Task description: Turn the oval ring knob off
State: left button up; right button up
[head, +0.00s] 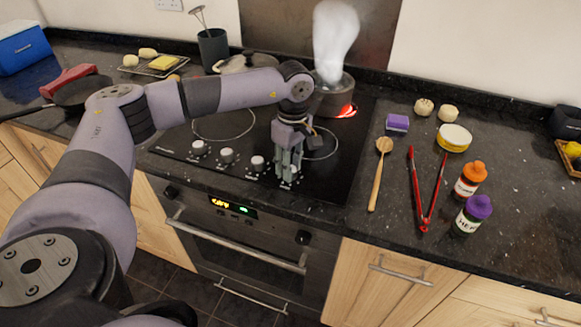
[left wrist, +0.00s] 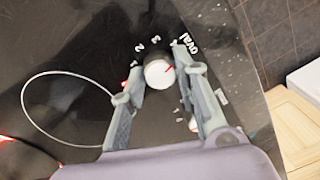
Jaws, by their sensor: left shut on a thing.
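My left gripper (head: 289,172) points down at the front right of the black hob (head: 178,141). In the left wrist view its two fingers (left wrist: 160,82) stand on either side of a round white-topped knob (left wrist: 157,74) and are shut on it. The knob has a red pointer line towards the upper right. The printed label "OVAL" and numbers lie beside it. In the head view the gripper hides most of this knob. Three other knobs (head: 227,156) stand in a row to its left. My right gripper is out of view.
A steaming pot (head: 333,97) stands at the back right of the hob beside a glowing red zone (head: 346,111). A wooden spoon (head: 379,174), red tongs (head: 428,190) and two bottles (head: 472,214) lie or stand on the right counter. The oven (head: 246,255) is below.

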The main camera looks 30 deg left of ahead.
pick_arm(q)
jog(key=n+b, duration=0.1)
jog(key=n, duration=0.3)
jog(key=shift+n, duration=0.3)
jog(key=n+b, duration=0.1)
jog(key=n, duration=0.2)
jog(key=shift+n, duration=0.3)
jog(key=n, duration=0.4)
jog(key=shift+n+h+b, duration=0.3)
jog(key=shift+b, duration=0.05)
jog(key=n, duration=0.4)
jog(key=shift+s+n+t, duration=0.1)
jog(key=shift+n+t, duration=0.2)
jog(key=n, duration=0.4)
jog(key=shift+r+n, duration=0.1)
jog(key=shift+n, duration=0.2)
jog(key=n, duration=0.8)
jog(key=shift+n+t, duration=0.3)
jog(key=shift+n, duration=1.5)
